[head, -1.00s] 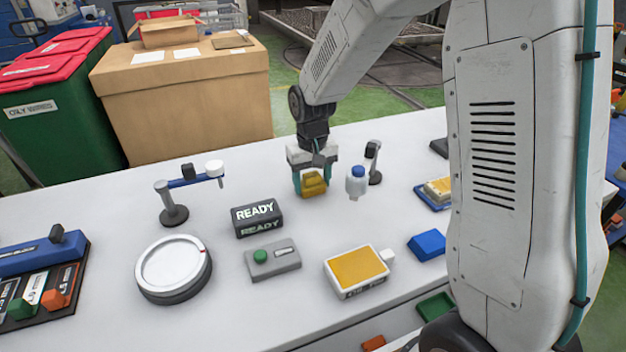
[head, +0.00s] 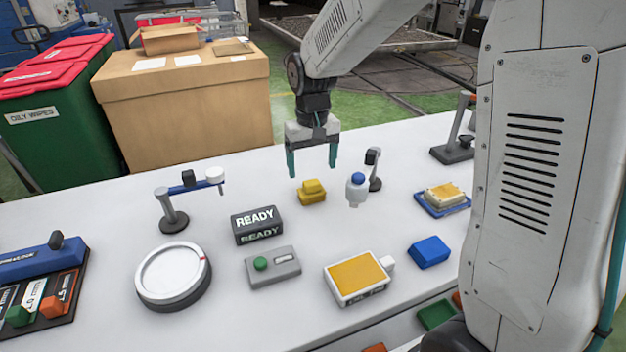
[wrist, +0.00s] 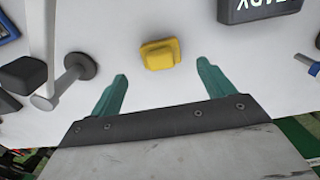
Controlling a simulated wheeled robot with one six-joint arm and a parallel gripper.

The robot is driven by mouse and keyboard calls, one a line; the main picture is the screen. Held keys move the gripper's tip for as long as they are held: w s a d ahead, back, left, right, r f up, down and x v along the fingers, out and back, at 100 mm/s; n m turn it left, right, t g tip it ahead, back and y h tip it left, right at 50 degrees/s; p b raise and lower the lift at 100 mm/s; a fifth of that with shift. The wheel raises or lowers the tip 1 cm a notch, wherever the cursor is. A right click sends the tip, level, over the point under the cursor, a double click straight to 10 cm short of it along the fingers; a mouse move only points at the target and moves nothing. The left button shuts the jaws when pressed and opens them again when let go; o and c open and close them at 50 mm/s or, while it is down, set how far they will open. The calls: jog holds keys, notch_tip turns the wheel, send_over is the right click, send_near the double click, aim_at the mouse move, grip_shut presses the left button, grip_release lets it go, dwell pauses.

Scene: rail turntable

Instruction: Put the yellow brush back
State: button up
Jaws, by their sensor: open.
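The yellow brush (head: 312,192) is a small stepped yellow block.
A READY sign (head: 257,224), a grey box with a green button (head: 272,266), a round white turntable (head: 173,270) and a yellow-topped box (head: 357,276) stand nearer. A blue tray (head: 430,208) holds a yellow-topped piece.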

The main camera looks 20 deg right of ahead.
aim_at(312, 183)
jog(key=shift+t, duration=0.4)
jog(key=s+r, duration=0.4)
jog(key=s, duration=0.1)
jog(key=s+d+r, duration=0.1)
jog(key=s+r, duration=0.2)
jog(key=s, duration=0.2)
jog(key=s+d+r, duration=0.1)
jog(key=s+r, duration=0.3)
jog(key=s, duration=0.1)
jog(key=shift+s+r, duration=0.15)
jog(key=shift+r, duration=0.15)
jog(key=s+d+f, duration=0.1)
jog(key=s, duration=1.3)
jog(key=shift+s+d+f, duration=0.15)
jog(key=shift+s, duration=0.1)
